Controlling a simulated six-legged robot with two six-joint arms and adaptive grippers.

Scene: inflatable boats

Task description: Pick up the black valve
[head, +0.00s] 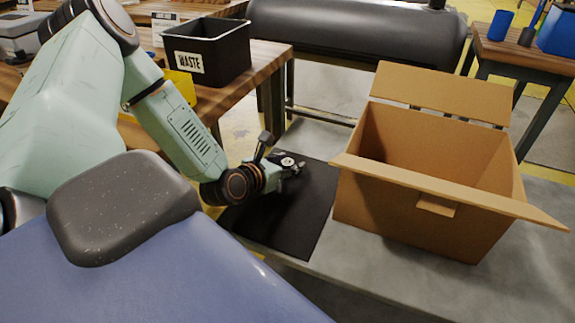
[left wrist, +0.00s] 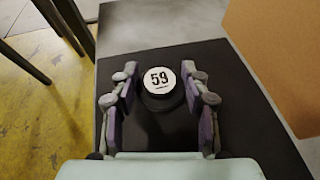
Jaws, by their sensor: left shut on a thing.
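The black valve (left wrist: 162,101) is a small round black piece with a white disc marked "59" on top. In the left wrist view it sits between the fingertips of my left gripper (left wrist: 160,76), which is shut on it. In the head view my left gripper (head: 291,166) is low over the black mat (head: 300,226), with the valve's pale top (head: 288,161) showing between its fingers. The valve's underside is hidden, so I cannot tell whether it touches the mat. My right gripper is in neither view.
An open cardboard box (head: 420,225) stands on the grey table just right of the mat. A black waste bin (head: 228,62) is on the wooden table at the back left. A dark boat tube (head: 355,40) lies behind. The mat around the gripper is clear.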

